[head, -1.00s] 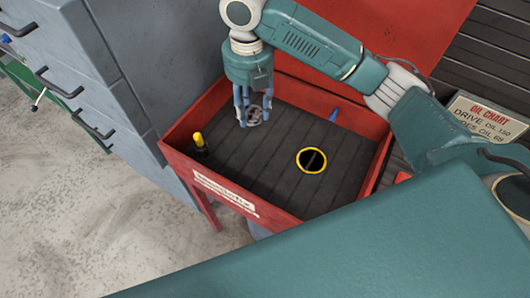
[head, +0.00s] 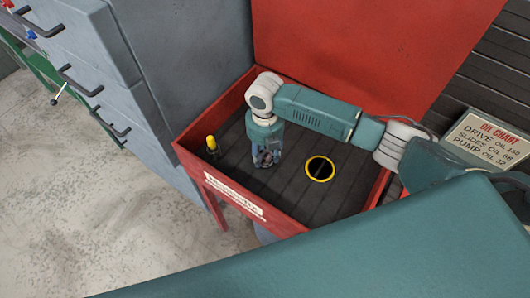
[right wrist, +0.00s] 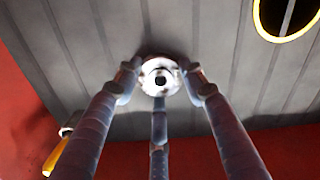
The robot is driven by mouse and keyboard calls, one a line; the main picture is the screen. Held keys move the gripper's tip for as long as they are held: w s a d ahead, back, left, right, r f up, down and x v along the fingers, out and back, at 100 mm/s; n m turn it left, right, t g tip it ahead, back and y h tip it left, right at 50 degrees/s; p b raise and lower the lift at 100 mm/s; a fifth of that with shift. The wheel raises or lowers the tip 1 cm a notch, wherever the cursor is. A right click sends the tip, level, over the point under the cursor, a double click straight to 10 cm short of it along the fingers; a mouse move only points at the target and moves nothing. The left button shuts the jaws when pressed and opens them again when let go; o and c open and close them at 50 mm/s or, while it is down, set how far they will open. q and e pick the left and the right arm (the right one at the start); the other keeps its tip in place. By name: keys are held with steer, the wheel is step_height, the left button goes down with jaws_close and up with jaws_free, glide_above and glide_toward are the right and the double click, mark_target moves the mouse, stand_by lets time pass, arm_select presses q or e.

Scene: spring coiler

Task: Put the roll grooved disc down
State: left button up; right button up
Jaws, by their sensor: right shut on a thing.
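The roll grooved disc (right wrist: 160,77) is a small metal disc with a dark centre hole, seen between the fingers in the right wrist view. My right gripper (head: 266,160) is shut on it, pointing down inside the red tray (head: 228,203). In the head view the disc is mostly hidden by the fingers, low over the dark ribbed tray floor (head: 300,200). I cannot tell whether it touches the floor. My left gripper is not in view.
A yellow-ringed hole (head: 320,168) is in the tray floor to the right of the gripper. A yellow-topped post (head: 211,143) stands at the tray's left corner. Grey drawers (head: 95,85) stand left of the tray. An oil chart sign (head: 488,142) is at right.

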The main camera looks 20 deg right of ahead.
steer(key=shift+f, duration=0.1)
steer(key=o, duration=1.5)
steer(key=shift+f, duration=0.1)
steer(key=shift+c, duration=0.2)
steer(key=shift+r, duration=0.2)
step_height(320, 180, up, 12)
steer(key=b, duration=0.1)
steer(key=shift+b, duration=0.3)
steer(key=shift+f, duration=0.1)
